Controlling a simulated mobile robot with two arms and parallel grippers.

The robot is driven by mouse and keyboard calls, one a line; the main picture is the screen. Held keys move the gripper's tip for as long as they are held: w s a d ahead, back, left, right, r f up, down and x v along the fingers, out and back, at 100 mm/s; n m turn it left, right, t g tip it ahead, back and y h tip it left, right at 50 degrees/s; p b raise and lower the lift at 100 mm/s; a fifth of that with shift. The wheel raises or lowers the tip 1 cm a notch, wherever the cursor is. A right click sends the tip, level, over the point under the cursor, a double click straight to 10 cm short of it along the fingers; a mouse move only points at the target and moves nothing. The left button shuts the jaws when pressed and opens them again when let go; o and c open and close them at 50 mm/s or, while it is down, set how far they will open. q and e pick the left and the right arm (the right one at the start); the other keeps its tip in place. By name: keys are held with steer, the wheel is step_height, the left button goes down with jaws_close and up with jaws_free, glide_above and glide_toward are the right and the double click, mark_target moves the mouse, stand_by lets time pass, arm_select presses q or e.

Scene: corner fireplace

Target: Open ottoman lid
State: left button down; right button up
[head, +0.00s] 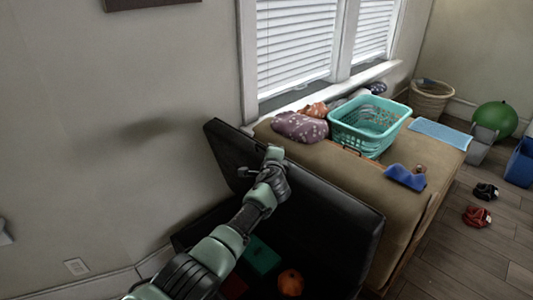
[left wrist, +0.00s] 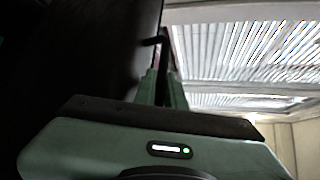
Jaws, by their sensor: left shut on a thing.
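The black ottoman lid (head: 335,215) stands raised, tilted up against the side of the tan cabinet in the head view. Below it the dark ottoman box (head: 185,238) is open, with its inside showing. My left gripper (head: 272,157) is at the lid's upper edge and shut on it; the arm partly hides the lid. In the left wrist view the gripper fingers (left wrist: 162,88) are close together beside the dark lid (left wrist: 95,50). A small dark handle (left wrist: 153,41) shows just beyond the fingertips. The exact grip contact is hard to see. My right gripper is not in view.
A green box (head: 262,255) and an orange pumpkin-like thing (head: 290,282) lie inside the ottoman. The tan cabinet (head: 350,180) behind the lid carries a teal laundry basket (head: 365,135), a patterned cushion (head: 299,127) and a blue cloth (head: 406,178). Shoes (head: 477,216) lie on the floor at right.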

arm_select(q)
steer(key=shift+w+d+r, duration=0.15)
steer(key=shift+w, duration=0.05)
stand_by(0.4)
steer(key=c, duration=1.5)
jaws_free()
steer(key=shift+r, duration=0.1)
steer(key=shift+s, duration=0.1)
steer(key=shift+s+d+p, duration=0.1)
steer(key=shift+s+p, duration=0.25)
steer(key=shift+s, duration=0.1)
steer(key=shift+p+v, duration=0.85)
steer(key=shift+v, duration=2.55)
steer(key=shift+r, duration=0.15)
